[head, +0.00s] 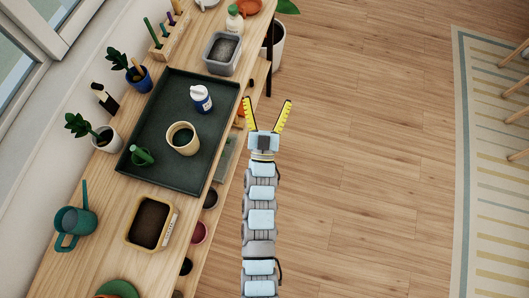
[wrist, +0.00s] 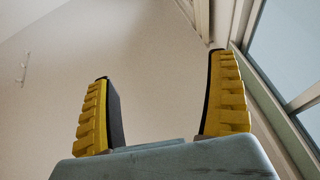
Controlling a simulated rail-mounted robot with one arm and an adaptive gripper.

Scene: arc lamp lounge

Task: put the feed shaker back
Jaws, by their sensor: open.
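A white shaker bottle with a dark blue label (head: 201,98), which looks like the feed shaker, is on the dark green tray (head: 166,176) on the wooden bench. It is near the tray's back right part, apart from the cream pot (head: 182,138). My gripper (head: 267,102) is open and empty, to the right of the bench edge, with its yellow fingers spread. In the wrist view my gripper (wrist: 159,66) has only wall and window frame beyond it; the shaker is not in that view.
A green item (head: 142,156) is also on the tray. Around it stand a grey bin of soil (head: 222,54), a white bottle (head: 234,20), a wooden tool block (head: 170,38), potted plants (head: 138,77), a teal watering can (head: 75,222) and a soil box (head: 150,222). Floor to the right is clear.

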